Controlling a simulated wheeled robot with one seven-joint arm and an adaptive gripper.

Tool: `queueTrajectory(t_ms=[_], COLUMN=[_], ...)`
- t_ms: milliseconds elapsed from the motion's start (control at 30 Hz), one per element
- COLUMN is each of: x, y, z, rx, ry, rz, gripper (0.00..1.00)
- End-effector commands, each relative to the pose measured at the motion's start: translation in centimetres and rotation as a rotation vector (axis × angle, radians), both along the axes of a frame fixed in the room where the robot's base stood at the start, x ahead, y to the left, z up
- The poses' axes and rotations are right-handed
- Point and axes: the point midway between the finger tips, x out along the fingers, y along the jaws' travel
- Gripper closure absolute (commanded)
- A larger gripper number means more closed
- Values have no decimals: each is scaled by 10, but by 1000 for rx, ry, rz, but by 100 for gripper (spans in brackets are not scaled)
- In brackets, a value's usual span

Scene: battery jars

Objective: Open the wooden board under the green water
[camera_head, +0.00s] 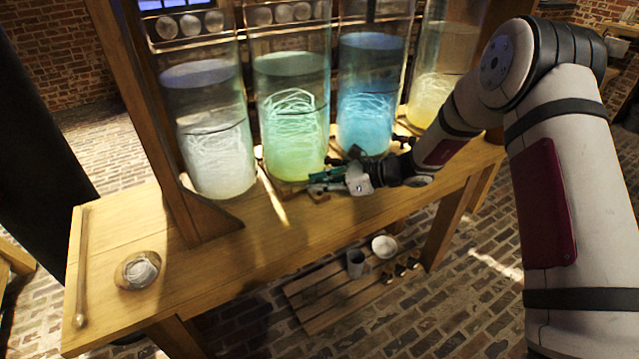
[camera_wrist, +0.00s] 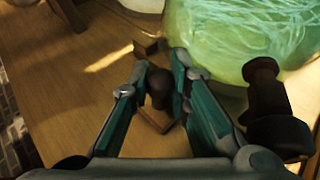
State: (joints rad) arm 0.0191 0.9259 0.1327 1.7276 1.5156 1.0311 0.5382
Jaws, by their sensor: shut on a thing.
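The jar of green water (camera_head: 292,125) stands on the wooden bench, between the white and blue jars. In the wrist view its glowing green lower part (camera_wrist: 235,40) fills the upper right. My gripper (camera_head: 322,180) is low at the front of this jar. In the wrist view its teal fingers (camera_wrist: 160,76) are closed around a small dark rounded knob (camera_wrist: 158,90). Small wooden pieces (camera_wrist: 150,47) show beside and below the knob. How they join the knob is partly hidden by the fingers. I cannot make out a whole board under the jar.
A dark, thick tap-like part (camera_wrist: 268,100) stands close to my right finger. The white jar (camera_head: 205,135), blue jar (camera_head: 365,110) and yellow jar (camera_head: 440,75) share the bench (camera_head: 225,275). A stick (camera_head: 82,265) and a small round dish (camera_head: 125,275) lie at the left end.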

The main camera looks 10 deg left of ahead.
Motion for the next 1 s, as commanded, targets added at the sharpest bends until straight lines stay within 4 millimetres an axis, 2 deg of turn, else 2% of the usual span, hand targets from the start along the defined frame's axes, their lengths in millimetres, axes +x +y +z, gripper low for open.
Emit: queueTrajectory(t_ms=[267, 800, 1000], x=[-25, -140, -173], y=[-20, -102, -126], z=[1, 2, 1], rx=[0, 0, -1], ry=[7, 8, 7], rz=[-3, -3, -3], gripper=[100, 100, 100])
